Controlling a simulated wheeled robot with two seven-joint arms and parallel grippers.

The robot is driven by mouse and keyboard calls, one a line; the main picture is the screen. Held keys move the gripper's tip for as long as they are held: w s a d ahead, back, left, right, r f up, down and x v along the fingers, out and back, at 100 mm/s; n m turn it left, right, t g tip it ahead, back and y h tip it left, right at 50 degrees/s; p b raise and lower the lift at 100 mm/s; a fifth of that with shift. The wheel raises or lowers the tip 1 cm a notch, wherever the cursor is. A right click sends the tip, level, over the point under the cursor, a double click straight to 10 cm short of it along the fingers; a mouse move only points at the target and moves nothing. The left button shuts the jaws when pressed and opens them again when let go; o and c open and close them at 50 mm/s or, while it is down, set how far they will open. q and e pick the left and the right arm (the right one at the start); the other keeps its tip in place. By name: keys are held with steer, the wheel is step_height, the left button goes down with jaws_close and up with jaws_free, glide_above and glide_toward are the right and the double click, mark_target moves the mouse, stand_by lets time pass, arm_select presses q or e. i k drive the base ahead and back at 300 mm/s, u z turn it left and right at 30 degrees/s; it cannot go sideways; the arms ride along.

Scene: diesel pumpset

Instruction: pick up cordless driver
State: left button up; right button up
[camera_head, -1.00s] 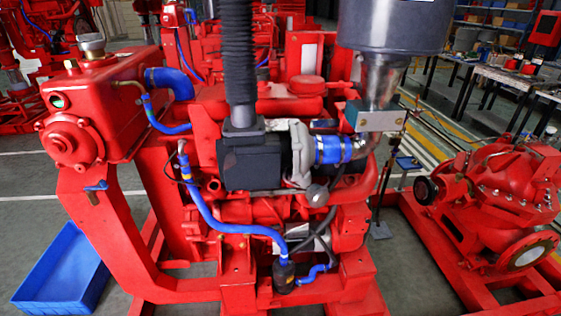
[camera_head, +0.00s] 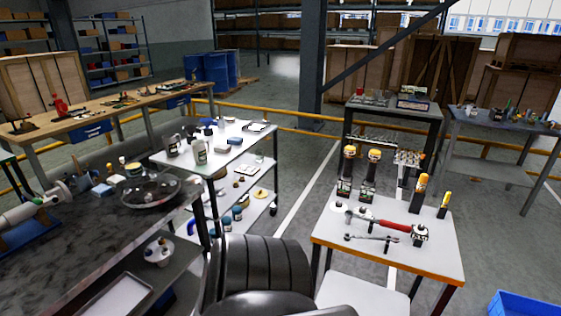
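Two yellow-and-black upright tools stand side by side at the back left of a small white-topped table (camera_head: 335,235). They look like cordless drivers: a left one (camera_head: 348,170) and a right one (camera_head: 371,174). They are too small to tell for sure which is the cordless driver. An orange-and-black tool (camera_head: 419,193) and a slimmer yellow-and-black one (camera_head: 444,205) stand near the right edge of the same table. Neither of my grippers shows in the head view.
A red-handled tool (camera_head: 392,224) and a wrench-like tool (camera_head: 370,238) lie on the white table. A black ribbed chair-like object (camera_head: 255,270) is close in front. A white shelved cart (camera_head: 240,150) and dark bench (camera_head: 100,230) stand left.

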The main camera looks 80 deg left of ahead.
mark_target(349, 152)
steer(key=u, duration=1.15)
steer(key=i, duration=1.2)
steer(key=u, duration=2.45)
